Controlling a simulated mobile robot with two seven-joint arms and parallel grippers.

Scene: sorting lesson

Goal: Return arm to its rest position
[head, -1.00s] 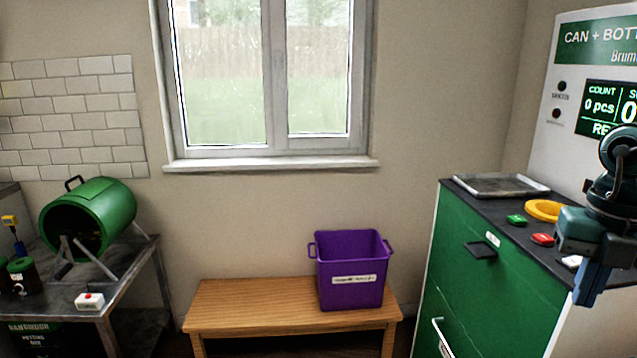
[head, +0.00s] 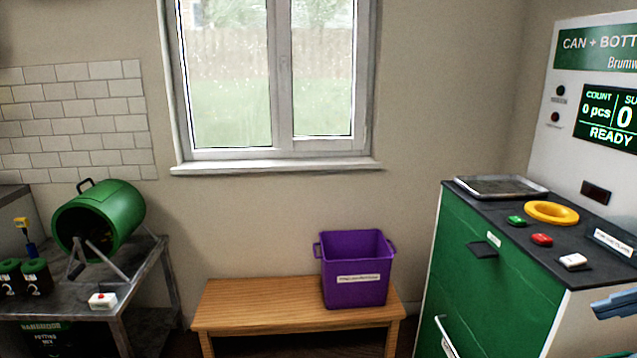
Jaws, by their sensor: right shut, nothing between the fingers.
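My right gripper (head: 617,303) shows only in part at the right edge of the head view. Its blue fingers are shut with nothing between them. It is in front of the side of the green and white machine cabinet (head: 478,262), below the dark counter top, apart from the buttons. The rest of my right arm is outside the picture. My left gripper is not in view.
The counter holds a metal tray (head: 500,188), a yellow ring (head: 551,212), a green button (head: 516,220) and a red button (head: 541,239). A purple crate (head: 356,290) stands on a wooden bench (head: 262,307). A green drum (head: 118,215) stands on the left table.

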